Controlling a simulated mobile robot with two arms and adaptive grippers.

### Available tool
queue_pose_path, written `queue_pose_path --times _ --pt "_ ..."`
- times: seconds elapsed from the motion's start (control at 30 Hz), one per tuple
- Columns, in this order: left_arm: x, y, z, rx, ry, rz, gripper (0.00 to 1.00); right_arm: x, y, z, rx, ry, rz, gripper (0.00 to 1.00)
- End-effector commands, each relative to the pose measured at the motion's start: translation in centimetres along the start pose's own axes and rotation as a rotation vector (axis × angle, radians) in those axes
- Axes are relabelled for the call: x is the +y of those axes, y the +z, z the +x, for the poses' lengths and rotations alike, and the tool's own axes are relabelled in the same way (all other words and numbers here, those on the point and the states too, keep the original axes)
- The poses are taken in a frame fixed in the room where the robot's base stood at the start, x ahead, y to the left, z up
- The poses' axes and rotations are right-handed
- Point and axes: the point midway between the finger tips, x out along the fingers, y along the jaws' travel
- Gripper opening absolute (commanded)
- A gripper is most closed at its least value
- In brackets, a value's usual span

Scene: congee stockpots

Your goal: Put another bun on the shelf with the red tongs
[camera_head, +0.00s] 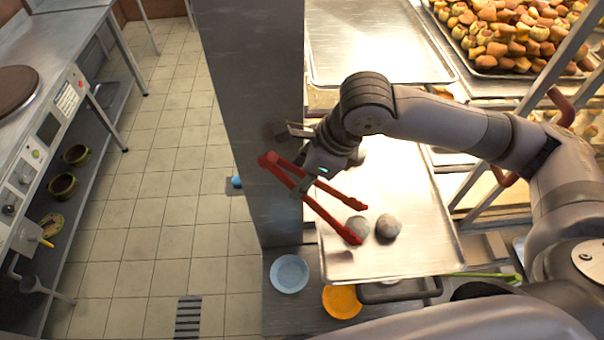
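The red tongs (325,215) hang from my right gripper (306,180), which is closed around their arms below the hinge. The tongs' two tips are spread apart over a metal tray (400,264). A greyish round bun (357,227) lies at the tips, close to the nearer one; I cannot tell whether it is touched. A second bun (388,227) lies just right of it on the tray. Part of another roundish item shows behind my gripper, mostly hidden. My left gripper is not in view.
An empty metal tray (375,70) is at the back, with a tray of piled buns (515,35) at the upper right. A steel panel (245,100) stands left of the trays. A blue bowl (289,273), an orange bowl (341,301) and green tongs (485,275) are in front.

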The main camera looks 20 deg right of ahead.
Motion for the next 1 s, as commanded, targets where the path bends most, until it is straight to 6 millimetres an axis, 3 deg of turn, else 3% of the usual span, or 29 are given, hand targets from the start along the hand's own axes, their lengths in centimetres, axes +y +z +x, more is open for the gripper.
queue_pose_path --times 0.27,0.8,1.0 --pt "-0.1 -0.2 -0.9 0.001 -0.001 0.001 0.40 -0.1 0.4 -0.8 -0.001 -0.001 0.000 0.38" --pt "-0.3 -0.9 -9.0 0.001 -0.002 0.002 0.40 -0.5 3.4 -8.1 0.000 -0.001 0.000 0.38" --pt "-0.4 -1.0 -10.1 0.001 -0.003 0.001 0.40 -0.5 4.0 -9.4 -0.001 -0.001 -0.001 0.38"
